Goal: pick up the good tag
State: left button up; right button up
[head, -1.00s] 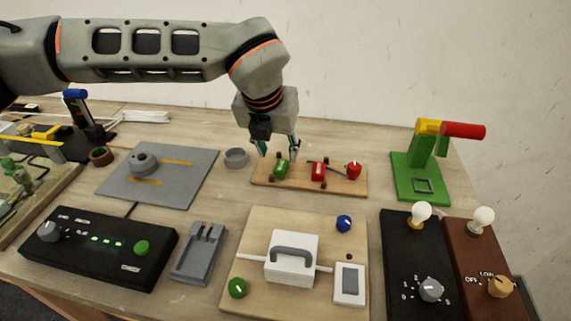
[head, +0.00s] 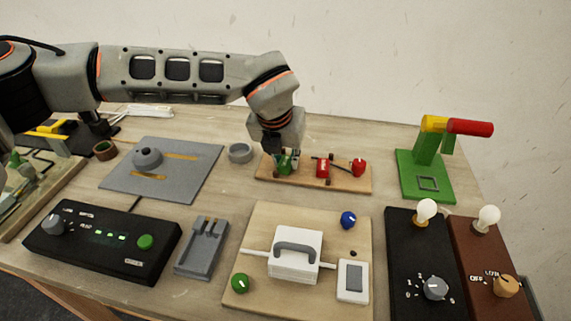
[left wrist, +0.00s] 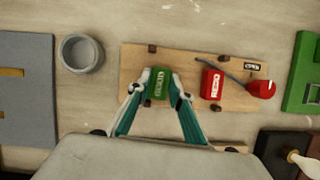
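The good tag appears to be the green tag (left wrist: 160,84) with white lettering, at the left part of a wooden board (left wrist: 133,62); it also shows in the head view (head: 285,167), partly covered by my gripper. My left gripper (head: 287,160) points down over it. In the left wrist view its fingers (left wrist: 161,80) converge on both sides of the green tag and look shut on it. The tag still appears at the board's level. A red tag (left wrist: 212,84) stands to its right on the same board. My right gripper is not in view.
A red knob (head: 358,168) sits at the board's right end. A grey ring (head: 240,153) and a grey plate (head: 190,185) lie to the left. A green stand (head: 425,180) is at the right. A white-box panel (head: 255,220) lies in front.

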aim_at(285, 162)
pick_arm(q)
notch_tip(285, 162, up, 20)
jog(key=p, duration=0.1)
dwell(0.8)
